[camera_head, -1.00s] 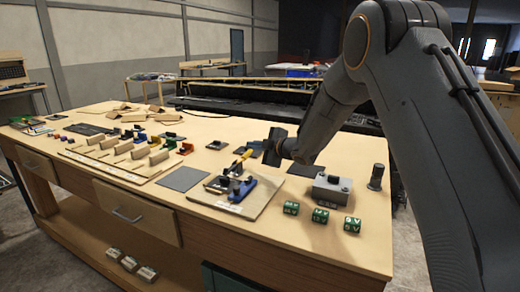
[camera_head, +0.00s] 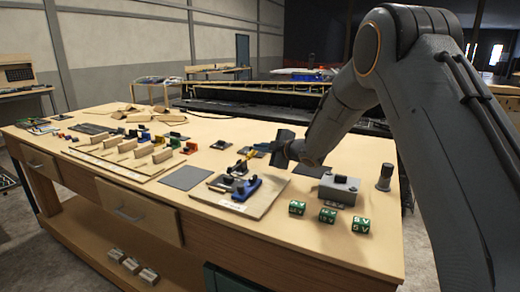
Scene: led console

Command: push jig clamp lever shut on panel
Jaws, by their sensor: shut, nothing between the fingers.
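The jig (camera_head: 264,206) is a light wooden plate with a white label at its front edge, lying on the bench. A blue clamp part (camera_head: 246,188) and dark metal parts are mounted on it. A yellow-orange lever (camera_head: 250,154) sticks up at a slant at the back of the clamp. The panel is too small to tell apart from the dark parts. My gripper (camera_head: 273,150) is shut and empty, just right of the lever's upper end. Whether it touches the lever cannot be told; its fingertips are small and dark.
A grey box with a black knob (camera_head: 339,189) and a dark cylinder (camera_head: 385,177) stand to the right. Green cubes (camera_head: 328,215) line the front right. A grey mat (camera_head: 186,177) and a wooden rack (camera_head: 118,168) lie to the left.

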